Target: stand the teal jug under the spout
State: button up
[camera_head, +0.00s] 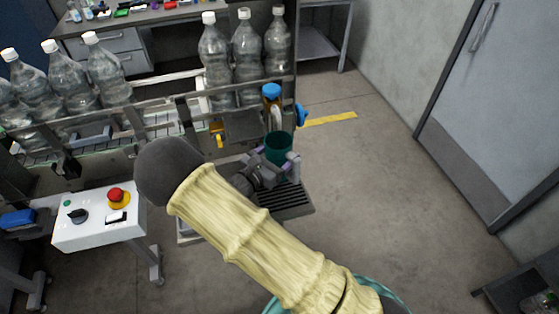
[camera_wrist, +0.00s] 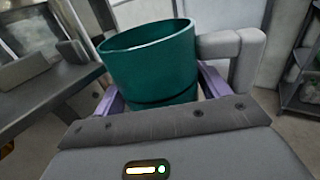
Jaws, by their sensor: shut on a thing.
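The teal jug (camera_head: 279,148) is upright, with a grey handle on its right side. It fills the middle of the wrist view (camera_wrist: 150,65), where its open rim faces up. My gripper (camera_head: 264,162) is shut on the jug, with a purple finger on each side of it in the wrist view. An orange dispenser part with a blue cap (camera_head: 272,92) stands just behind and above the jug. A dark slatted tray (camera_head: 284,200) lies below and in front of the jug. I cannot tell whether the jug touches it.
Several clear bottles (camera_head: 246,50) stand on the machine behind. A white control box with a red button (camera_head: 116,195) is at the left. A blue knob (camera_head: 300,115) is beside the dispenser. The floor at the right is clear up to a grey door (camera_head: 490,100).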

jog(key=shift+w+a+f+b, duration=0.1)
jog(key=shift+w+f+b, duration=0.4)
jog(key=shift+f, duration=0.2)
jog(key=shift+s+f+b, duration=0.2)
jog(key=shift+f+b, duration=0.55)
jog(key=shift+f, duration=0.15)
jog(key=shift+r, duration=0.1)
